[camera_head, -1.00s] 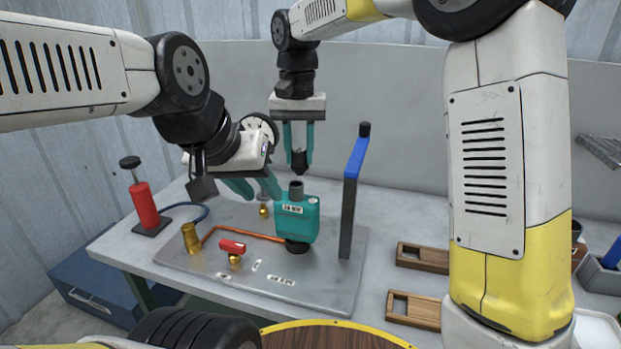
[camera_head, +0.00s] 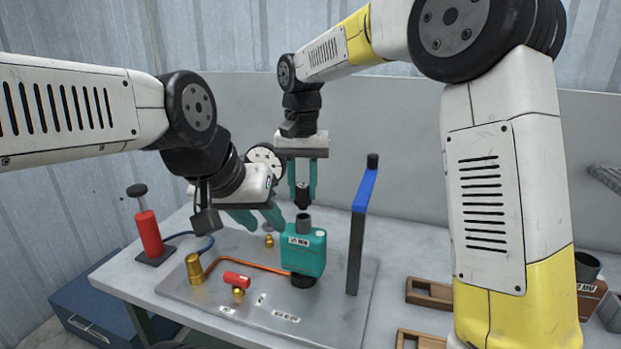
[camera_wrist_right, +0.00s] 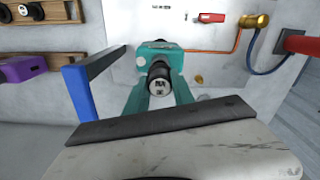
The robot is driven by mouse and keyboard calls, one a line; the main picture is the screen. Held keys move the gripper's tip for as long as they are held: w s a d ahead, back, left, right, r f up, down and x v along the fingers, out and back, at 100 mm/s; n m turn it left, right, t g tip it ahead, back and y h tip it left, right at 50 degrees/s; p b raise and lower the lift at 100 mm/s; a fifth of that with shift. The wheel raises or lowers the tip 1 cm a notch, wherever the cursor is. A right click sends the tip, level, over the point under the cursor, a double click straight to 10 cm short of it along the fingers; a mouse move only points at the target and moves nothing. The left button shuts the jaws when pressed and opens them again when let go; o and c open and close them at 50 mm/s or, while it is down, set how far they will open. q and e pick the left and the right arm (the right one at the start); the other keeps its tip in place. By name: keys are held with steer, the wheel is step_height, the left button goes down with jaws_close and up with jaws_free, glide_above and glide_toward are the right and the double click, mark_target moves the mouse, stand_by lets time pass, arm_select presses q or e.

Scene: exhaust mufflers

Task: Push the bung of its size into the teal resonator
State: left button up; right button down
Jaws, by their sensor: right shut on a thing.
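The teal resonator (camera_head: 304,256) stands upright on the grey plate, with a dark open neck (camera_head: 304,223) on top and a white label on its side. My right gripper (camera_head: 302,193) points down above it, shut on a black bung (camera_head: 302,200). The bung hangs just over the neck, apparently with a small gap. In the right wrist view the bung (camera_wrist_right: 158,84) shows a white marking too small to read, and partly covers the resonator (camera_wrist_right: 172,57). My left gripper (camera_head: 262,220) is at the resonator's upper left, fingers apart with nothing seen between them.
A blue-topped lever (camera_head: 364,190) stands close right of the resonator. A copper pipe (camera_head: 245,262), a red-handled valve (camera_head: 237,281) and a brass fitting (camera_head: 194,268) lie left. A red pump (camera_head: 149,233) stands farther left. Wooden holders (camera_head: 428,293) are at right.

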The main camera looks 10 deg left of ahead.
mark_target(303, 202)
steer(key=shift+f, duration=1.35)
steer(key=shift+f, duration=0.5)
stand_by(1.1)
steer(key=c, duration=1)
jaws_free()
step_height(303, 202, up, 7)
steer(key=shift+r, duration=0.35)
